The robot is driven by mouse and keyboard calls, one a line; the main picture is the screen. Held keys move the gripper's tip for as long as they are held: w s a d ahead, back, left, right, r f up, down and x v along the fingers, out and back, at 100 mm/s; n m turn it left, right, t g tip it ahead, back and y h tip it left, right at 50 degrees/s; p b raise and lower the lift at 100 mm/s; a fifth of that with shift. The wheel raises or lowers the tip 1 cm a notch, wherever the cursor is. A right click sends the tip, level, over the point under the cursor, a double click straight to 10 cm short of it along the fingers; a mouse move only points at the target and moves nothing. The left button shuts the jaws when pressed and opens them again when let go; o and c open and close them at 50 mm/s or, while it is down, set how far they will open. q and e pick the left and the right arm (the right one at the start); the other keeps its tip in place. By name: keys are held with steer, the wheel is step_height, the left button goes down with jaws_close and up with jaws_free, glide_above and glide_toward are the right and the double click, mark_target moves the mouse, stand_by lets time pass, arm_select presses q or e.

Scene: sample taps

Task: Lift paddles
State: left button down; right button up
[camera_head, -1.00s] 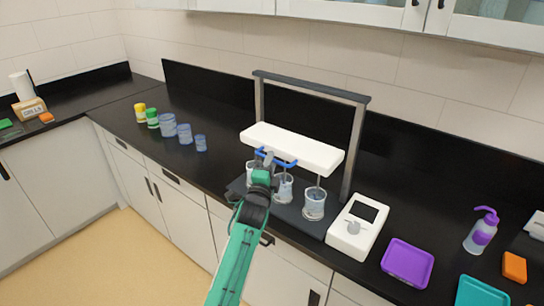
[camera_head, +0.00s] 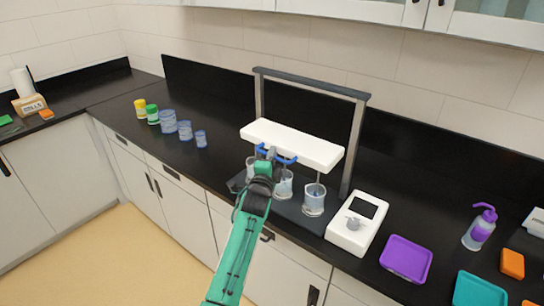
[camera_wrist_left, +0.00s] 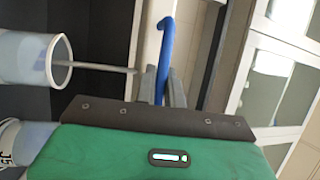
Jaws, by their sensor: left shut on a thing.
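A white bar (camera_head: 292,144) hangs across a dark frame stand, with thin paddle rods (camera_head: 319,176) below it and a blue handle (camera_head: 286,160) on its front. Beakers (camera_head: 314,203) stand under the bar; the left one is partly hidden by my arm. My left gripper (camera_head: 269,154) is at the handle. In the left wrist view, its fingers (camera_wrist_left: 167,90) are shut on the blue handle (camera_wrist_left: 166,50). A paddle rod (camera_wrist_left: 108,69) runs into the mouth of a beaker (camera_wrist_left: 60,62) there. My right gripper is out of view.
A white device with a screen (camera_head: 357,224) stands right of the stand. Beyond it are a purple tray (camera_head: 405,260), a teal tray (camera_head: 482,290) and a wash bottle (camera_head: 480,229). Blue cups (camera_head: 168,121) and yellow and green jars stand left. Counter between cups and stand is clear.

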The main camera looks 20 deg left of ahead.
arm_select(q)
step_height(320, 180, up, 14)
steer(key=p, duration=0.7)
steer(key=c, duration=1.7)
jaws_free()
steer(key=shift+o, duration=1)
steer(key=shift+f, duration=0.15)
steer(key=shift+f, duration=0.1)
